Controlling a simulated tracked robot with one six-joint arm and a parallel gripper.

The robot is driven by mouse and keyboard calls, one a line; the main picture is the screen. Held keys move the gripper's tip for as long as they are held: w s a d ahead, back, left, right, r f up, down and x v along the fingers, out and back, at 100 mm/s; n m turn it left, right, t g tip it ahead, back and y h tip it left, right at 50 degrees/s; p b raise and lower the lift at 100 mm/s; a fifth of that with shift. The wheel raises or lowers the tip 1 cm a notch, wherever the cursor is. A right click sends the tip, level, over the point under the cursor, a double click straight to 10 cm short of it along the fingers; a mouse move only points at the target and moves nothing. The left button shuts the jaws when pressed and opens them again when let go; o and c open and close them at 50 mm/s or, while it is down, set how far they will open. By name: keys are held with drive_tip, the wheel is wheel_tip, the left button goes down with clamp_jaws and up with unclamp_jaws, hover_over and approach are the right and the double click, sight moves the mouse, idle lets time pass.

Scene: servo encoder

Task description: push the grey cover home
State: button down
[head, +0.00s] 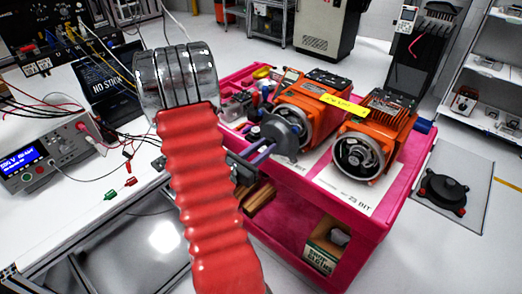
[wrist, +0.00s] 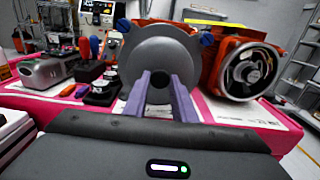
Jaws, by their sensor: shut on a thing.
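The grey cover (head: 282,136) is a round cap at the near end of the left orange servo motor (head: 318,100). In the wrist view the cover (wrist: 160,52) faces me and hides most of that motor's end. My gripper (head: 268,146) has purple fingers shut on the cover's near side. In the wrist view the gripper (wrist: 159,98) has one finger on each side of a dark spot at the cover's lower middle.
A second orange motor (head: 374,138) with an open encoder end stands to the right on the pink cart (head: 420,165). Tools and small parts (wrist: 98,82) lie left of the cover. A white bench with instruments is at left.

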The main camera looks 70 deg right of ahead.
sight(268, 144)
drive_tip(key=shift+x, duration=2)
drive_tip(key=shift+s+d+r, duration=0.15)
drive_tip(key=shift+d, duration=0.35)
drive_tip(key=c, duration=1.4)
unclamp_jaws()
drive_tip(key=shift+c, duration=0.4)
drive_tip(key=shift+a, duration=0.1)
drive_tip(key=shift+v, duration=1.15)
drive_tip(key=shift+a, duration=0.1)
drive_tip(key=shift+v, duration=2.4)
